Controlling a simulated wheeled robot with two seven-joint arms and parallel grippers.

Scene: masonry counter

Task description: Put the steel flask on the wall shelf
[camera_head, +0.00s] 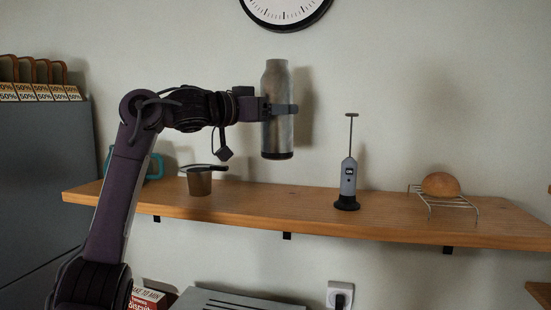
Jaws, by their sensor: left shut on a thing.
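The steel flask (275,140) is a tall grey metal cylinder with a narrower top. My left gripper (284,110) is shut on its upper body and holds it upright. The flask's base is above the level of the wooden wall shelf (285,205), apart from its surface in the picture. How far the flask is from the wall is hard to tell. My right gripper is not in view.
On the shelf stand a small brown pot (200,183) at left, a milk frother (347,185) right of centre, and a wire rack (445,197) with a bread roll (440,184). Bare shelf lies between pot and frother. A clock (287,10) hangs above.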

